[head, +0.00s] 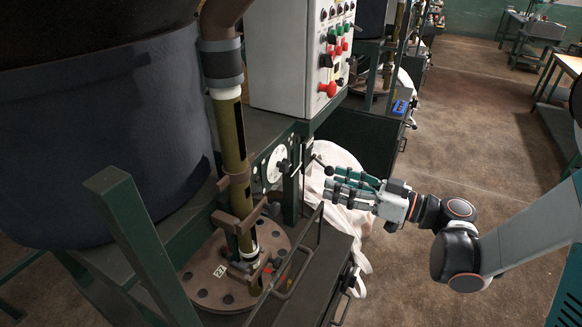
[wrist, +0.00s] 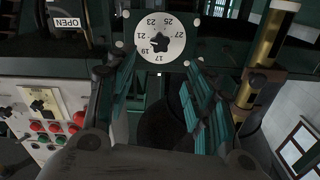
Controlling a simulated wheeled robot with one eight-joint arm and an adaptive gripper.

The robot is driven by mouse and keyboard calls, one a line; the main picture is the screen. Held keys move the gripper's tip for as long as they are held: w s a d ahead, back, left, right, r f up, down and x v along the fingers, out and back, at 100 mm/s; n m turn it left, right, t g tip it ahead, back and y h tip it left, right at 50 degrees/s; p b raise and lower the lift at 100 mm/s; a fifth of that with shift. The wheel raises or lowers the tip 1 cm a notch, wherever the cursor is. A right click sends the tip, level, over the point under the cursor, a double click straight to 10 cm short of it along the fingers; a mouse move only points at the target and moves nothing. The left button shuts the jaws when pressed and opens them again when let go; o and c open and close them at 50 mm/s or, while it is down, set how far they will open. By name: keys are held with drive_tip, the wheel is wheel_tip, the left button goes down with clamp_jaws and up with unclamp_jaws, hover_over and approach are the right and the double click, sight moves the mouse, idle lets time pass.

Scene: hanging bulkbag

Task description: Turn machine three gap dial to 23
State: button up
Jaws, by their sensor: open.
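The gap dial (head: 274,165) is a white disc with a black knob, on the green frame below the control box. In the wrist view the dial (wrist: 174,51) appears upside down, with 17, 19, 21, 23, 25 and 27 readable around the black knob (wrist: 159,39). I cannot tell which number the knob points at. My gripper (head: 332,184) is open and empty, to the right of the dial in the head view and apart from it. In the wrist view its teal fingers (wrist: 162,72) lie on either side, below the dial.
A control box (head: 290,60) with coloured buttons stands above the dial. A black-knobbed lever (head: 325,168) sticks out near my fingers. A brown-green tube (head: 231,140) and round plate (head: 205,284) are at left. White bags (head: 340,157) hang behind my gripper.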

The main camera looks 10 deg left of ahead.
sight(288, 168)
drive_tip(key=b+x, duration=0.2)
drive_tip(key=x, duration=1.1)
drive_tip(key=shift+c, duration=0.6)
drive_tip(key=c, duration=1)
